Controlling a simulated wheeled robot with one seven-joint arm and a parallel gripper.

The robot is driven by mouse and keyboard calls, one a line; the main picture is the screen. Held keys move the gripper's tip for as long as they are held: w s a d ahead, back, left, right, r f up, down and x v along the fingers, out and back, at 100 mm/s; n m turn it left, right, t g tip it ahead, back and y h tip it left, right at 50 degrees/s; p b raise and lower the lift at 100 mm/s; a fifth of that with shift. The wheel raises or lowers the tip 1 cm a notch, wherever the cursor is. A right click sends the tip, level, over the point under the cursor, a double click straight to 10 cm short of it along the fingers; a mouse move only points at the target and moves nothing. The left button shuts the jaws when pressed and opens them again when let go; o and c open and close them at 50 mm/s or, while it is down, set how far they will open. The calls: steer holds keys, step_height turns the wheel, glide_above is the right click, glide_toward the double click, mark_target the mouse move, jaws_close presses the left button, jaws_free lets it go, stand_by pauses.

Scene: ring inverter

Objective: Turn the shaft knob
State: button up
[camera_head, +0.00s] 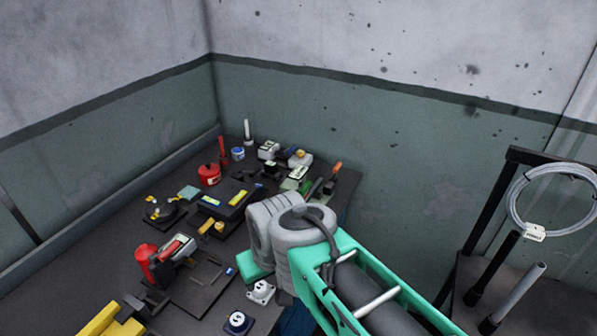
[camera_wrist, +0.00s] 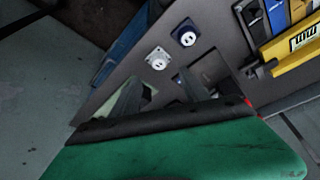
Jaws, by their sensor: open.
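I cannot tell for sure which part is the shaft knob. A white square fitting with a round raised face (camera_head: 260,292) sits near the right edge of the dark bench; it also shows in the wrist view (camera_wrist: 157,59). A dark blue fitting with a round white face (camera_head: 237,322) is close by, and also in the wrist view (camera_wrist: 186,36). My gripper (camera_wrist: 160,88) is open, its two dark fingers pointing toward the bench, apart from both fittings. Nothing shows between the fingers. In the head view my grey and green arm hides the fingers.
The bench (camera_head: 205,291) holds red cans (camera_head: 208,174), a dark box with yellow parts (camera_head: 225,203) and several small devices. A yellow item (camera_head: 108,322) is at the front left. A rack with a coiled cable (camera_head: 515,205) stands right. Walls close the back and left.

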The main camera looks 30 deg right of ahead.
stand_by(0.3)
